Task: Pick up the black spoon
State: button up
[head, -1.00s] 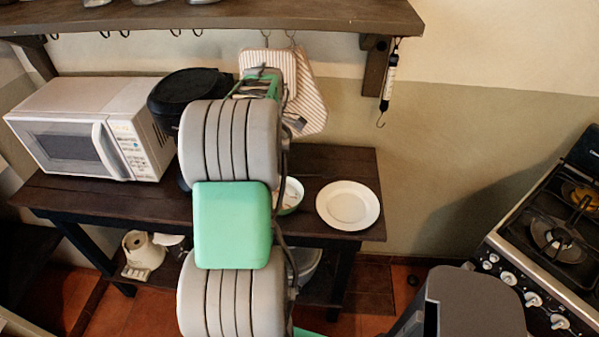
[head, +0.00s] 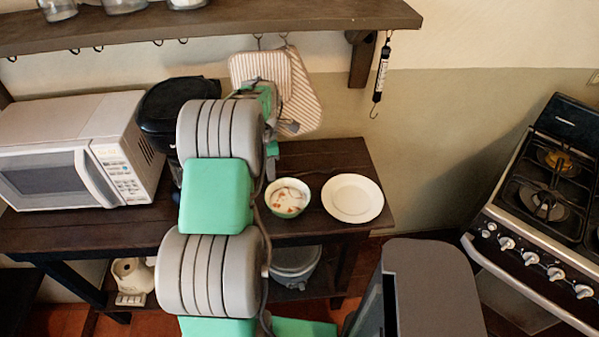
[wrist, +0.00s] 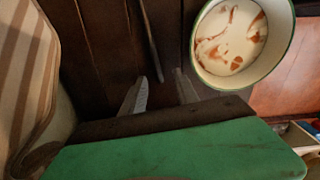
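A thin dark rod (wrist: 152,42), which looks like the black spoon's handle, lies on the dark wooden table in the wrist view. Its near end points at the gap between my fingertips; its other end runs out of the top of the picture. My gripper (wrist: 160,92) is open, its two fingers apart with nothing seen held between them. In the head view my arm hides the spoon, and my gripper cannot be made out clearly.
A bowl with a cream and red pattern (head: 288,197) stands close right of my fingers in the wrist view. A white plate (head: 353,198) is beside it. A microwave (head: 75,150) and black appliance (head: 180,105) stand left. Striped mitts (head: 300,90) hang behind under the shelf (head: 220,22).

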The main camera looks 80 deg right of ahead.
notch_tip(320, 180, down, 4)
jog(key=shift+w+d+r+p, duration=0.1)
jog(key=shift+d+r+p, duration=0.05)
jog(key=shift+p, duration=0.25)
grip_shut()
dwell(0.3)
